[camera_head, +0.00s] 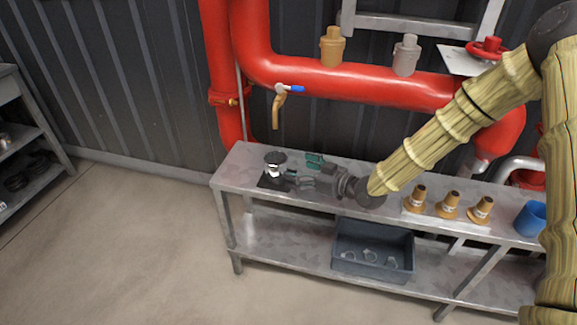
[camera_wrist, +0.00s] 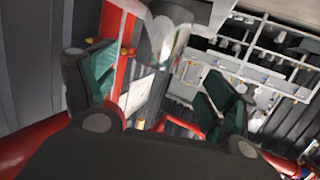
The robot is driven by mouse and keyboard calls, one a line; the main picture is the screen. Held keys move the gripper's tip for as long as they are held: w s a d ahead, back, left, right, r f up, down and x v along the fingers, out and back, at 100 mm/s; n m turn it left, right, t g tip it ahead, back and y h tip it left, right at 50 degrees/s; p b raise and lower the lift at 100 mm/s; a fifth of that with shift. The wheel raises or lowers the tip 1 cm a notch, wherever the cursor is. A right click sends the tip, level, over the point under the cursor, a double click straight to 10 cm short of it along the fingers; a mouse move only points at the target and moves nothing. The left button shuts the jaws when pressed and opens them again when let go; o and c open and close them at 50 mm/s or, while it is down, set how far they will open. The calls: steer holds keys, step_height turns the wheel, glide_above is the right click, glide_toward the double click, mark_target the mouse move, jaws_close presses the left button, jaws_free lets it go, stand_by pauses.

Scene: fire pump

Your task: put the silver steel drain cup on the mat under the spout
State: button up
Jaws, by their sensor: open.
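The silver steel drain cup (camera_head: 273,170) stands upright on the dark mat (camera_head: 268,184) at the left end of the bench, below the brass spout (camera_head: 276,112) with the blue handle. My gripper (camera_head: 298,170) reaches in low from the right. Its green-padded fingers are spread, with their tips just right of the cup. In the wrist view my gripper (camera_wrist: 160,88) is open and nothing is clamped between the pads. A shiny silver shape there, probably the cup (camera_wrist: 165,38), lies beyond the fingertips. My gripper hides part of the mat.
Three brass nozzles (camera_head: 448,205) and a blue cup (camera_head: 530,218) stand on the bench (camera_head: 228,178) to the right. A dark bin (camera_head: 372,250) with several rings sits on the lower shelf. A red pipe (camera_head: 350,85) runs behind. The floor in front is clear.

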steer(key=shift+v, duration=1.3)
stand_by(0.4)
